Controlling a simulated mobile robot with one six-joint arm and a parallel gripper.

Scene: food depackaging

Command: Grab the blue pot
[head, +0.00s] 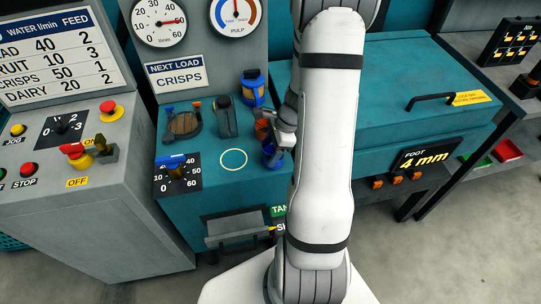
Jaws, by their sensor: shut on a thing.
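The blue pot (271,156) is a small dark blue cup in the middle of the head view. It is at the front of the teal machine top, to the right of a pale ring mark (233,159). My gripper (281,142) is at the pot's upper right edge and is shut on it. My white arm hides the area right of the pot. I cannot tell whether the pot's base touches the surface.
An orange-brown pot (262,128) stands just behind. A dial (176,173) is at the left. The ring mark's area is clear.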

